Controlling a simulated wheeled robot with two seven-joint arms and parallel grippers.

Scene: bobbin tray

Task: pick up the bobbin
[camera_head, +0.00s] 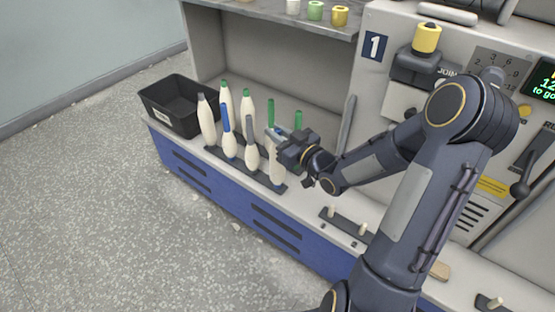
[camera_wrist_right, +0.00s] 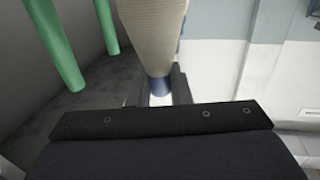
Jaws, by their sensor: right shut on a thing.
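My right gripper (camera_head: 284,146) is shut on a bobbin (camera_head: 277,168) at the right end of the dark bobbin tray (camera_head: 222,162). The bobbin is a cream, tapered winding. In the right wrist view the bobbin (camera_wrist_right: 152,35) stands between the fingers (camera_wrist_right: 158,92), with a blue end showing near them. The gripper hides its upper part in the head view. Its foot is close to the tray, and I cannot tell whether it touches. Several other cream bobbins (camera_head: 207,122) stand upright in the tray, with grey, blue or green tips. My left gripper is out of view.
Green tubes (camera_head: 271,112) stand bare behind the held bobbin and show in the wrist view (camera_wrist_right: 62,55). A black bin (camera_head: 160,112) stands at the left. A small peg holder (camera_head: 345,222) lies to the right. The machine panel (camera_head: 400,52) rises behind my right arm.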

